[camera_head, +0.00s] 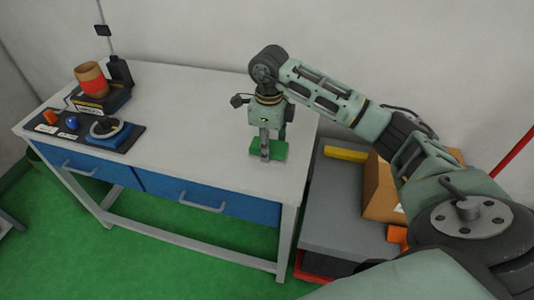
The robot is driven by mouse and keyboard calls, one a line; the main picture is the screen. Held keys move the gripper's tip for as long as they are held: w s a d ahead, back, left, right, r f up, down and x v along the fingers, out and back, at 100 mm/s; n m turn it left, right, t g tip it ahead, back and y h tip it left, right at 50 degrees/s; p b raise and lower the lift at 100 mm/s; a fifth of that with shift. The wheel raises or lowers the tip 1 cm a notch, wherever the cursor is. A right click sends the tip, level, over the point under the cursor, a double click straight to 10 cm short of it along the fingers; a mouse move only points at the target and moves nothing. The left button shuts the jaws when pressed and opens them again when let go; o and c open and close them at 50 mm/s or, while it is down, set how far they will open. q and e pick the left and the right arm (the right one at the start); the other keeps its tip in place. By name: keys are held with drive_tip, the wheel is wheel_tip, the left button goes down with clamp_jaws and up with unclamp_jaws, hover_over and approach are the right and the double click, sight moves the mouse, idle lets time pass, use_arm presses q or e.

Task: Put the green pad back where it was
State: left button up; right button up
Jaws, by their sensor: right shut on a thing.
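The green pad (279,152) is at the right front part of the white table top (200,120), close to the front edge. My right gripper (265,155) points down over it and is shut on it. The fingers cover part of the pad. Whether the pad touches the table or is held just above it, I cannot tell. My left gripper is not in view.
At the table's left, a dark tray (46,126) holds an orange piece (50,117), a blue piece (72,123) and a dark round object on a blue base (122,136). Behind stands a red-banded cup (92,82) on a dark box. The table's middle is clear. A grey cart (335,215) with boxes stands right.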

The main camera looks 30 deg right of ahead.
drive_tip(key=shift+a+f, duration=0.25)
drive_tip(key=shift+f, duration=0.15)
wheel_tip(320, 180, down, 3)
drive_tip(key=shift+f+p, duration=0.15)
drive_tip(key=shift+p, duration=0.25)
drive_tip(key=shift+f, duration=0.25)
drive_tip(key=o, duration=1.1)
drive_tip(key=shift+o, duration=0.2)
drive_tip(key=shift+r, duration=0.1)
drive_tip(key=shift+r, duration=0.2)
wheel_tip(320, 180, up, 12)
drive_tip(key=shift+f+b, duration=0.15)
drive_tip(key=shift+b, duration=0.7)
